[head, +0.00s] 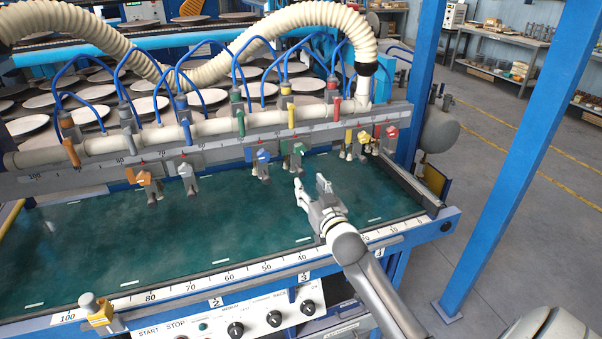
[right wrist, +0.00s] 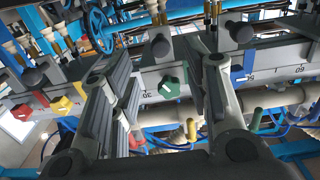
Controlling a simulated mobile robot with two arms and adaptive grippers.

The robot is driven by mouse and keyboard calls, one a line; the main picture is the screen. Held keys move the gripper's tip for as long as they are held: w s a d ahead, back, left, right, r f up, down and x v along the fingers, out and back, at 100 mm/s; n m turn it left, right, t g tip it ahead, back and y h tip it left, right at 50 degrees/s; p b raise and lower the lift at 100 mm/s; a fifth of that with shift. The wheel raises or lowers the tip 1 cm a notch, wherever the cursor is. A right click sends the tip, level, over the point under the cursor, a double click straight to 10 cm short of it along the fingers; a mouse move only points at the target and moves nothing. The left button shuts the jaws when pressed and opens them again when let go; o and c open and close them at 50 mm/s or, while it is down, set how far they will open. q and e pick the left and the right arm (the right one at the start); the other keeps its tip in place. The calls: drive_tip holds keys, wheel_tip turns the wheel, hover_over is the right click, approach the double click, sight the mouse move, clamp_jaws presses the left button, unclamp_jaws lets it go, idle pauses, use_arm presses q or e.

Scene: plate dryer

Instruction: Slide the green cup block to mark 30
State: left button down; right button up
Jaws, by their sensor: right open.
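The green cup block (head: 297,149) hangs on the scaled rail (head: 215,157), between the blue block (head: 263,156) and the yellow block (head: 348,137). My right gripper (head: 311,187) is open and empty, in front of and below the green block, over the green table. Its two fingers also show in the right wrist view (right wrist: 155,70), apart from each other. Contact with the block does not show. My left gripper is not in view.
Orange (head: 143,180), white (head: 187,175) and red (head: 390,131) blocks hang on the same rail. A front ruler (head: 233,273) edges the green table (head: 200,230). A blue post (head: 520,150) stands at the right. A hose (head: 290,15) arches above.

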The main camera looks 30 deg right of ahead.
sight(302, 175)
drive_tip(key=x, duration=0.7)
drive_tip(key=shift+w+f+p, duration=0.1)
drive_tip(key=shift+w+p, duration=0.2)
drive_tip(key=shift+w, duration=0.05)
clamp_jaws()
